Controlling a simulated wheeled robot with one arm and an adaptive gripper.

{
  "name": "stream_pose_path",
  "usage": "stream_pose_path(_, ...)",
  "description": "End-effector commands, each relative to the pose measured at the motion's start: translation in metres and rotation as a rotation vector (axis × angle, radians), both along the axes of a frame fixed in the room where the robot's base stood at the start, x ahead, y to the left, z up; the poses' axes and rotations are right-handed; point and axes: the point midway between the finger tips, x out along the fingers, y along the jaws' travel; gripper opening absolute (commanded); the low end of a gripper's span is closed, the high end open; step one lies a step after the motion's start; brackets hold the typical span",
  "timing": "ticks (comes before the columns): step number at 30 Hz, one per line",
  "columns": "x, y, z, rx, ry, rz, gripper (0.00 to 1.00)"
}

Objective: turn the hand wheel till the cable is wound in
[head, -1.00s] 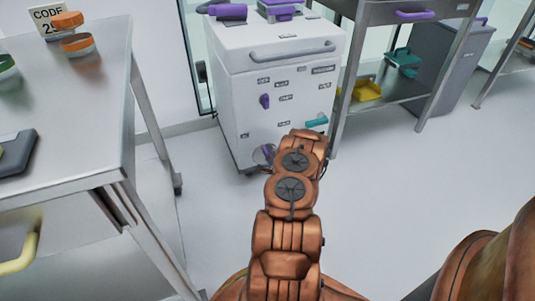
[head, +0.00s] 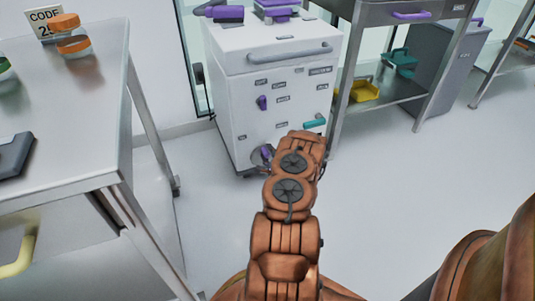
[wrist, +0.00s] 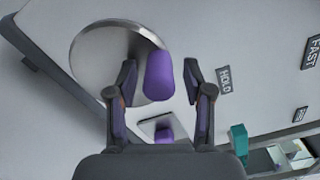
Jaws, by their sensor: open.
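The hand wheel is a round metal disc (wrist: 90,55) on the white machine's front in the wrist view. A purple knob (wrist: 160,76) stands out from its right side. My gripper (wrist: 160,70) is open, with one finger on each side of the knob; I cannot tell whether either touches it. In the head view the wheel (head: 257,156) is low on the machine, partly hidden by my arm, and my fingers are hidden. No cable can be made out.
The white machine (head: 285,75) carries labels, a grey handle bar (head: 290,53), a purple knob (head: 262,102) and a teal handle (head: 315,122). A metal table (head: 75,120) stands at left, a metal shelf unit (head: 405,95) at right. The floor between is clear.

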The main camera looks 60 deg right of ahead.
Motion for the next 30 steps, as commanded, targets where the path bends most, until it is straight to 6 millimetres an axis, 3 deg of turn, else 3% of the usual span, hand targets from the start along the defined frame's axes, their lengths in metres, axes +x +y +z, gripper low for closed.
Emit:
stream_pose_path(8, -0.007, 0.004, -0.001, 0.002, 0.003, 0.000, 0.51)
stream_pose_path(21, -0.067, 0.042, -0.001, 0.004, 0.002, -0.004, 0.51)
stream_pose_path(30, -0.095, 0.061, -0.001, 0.003, 0.000, -0.004, 0.51)
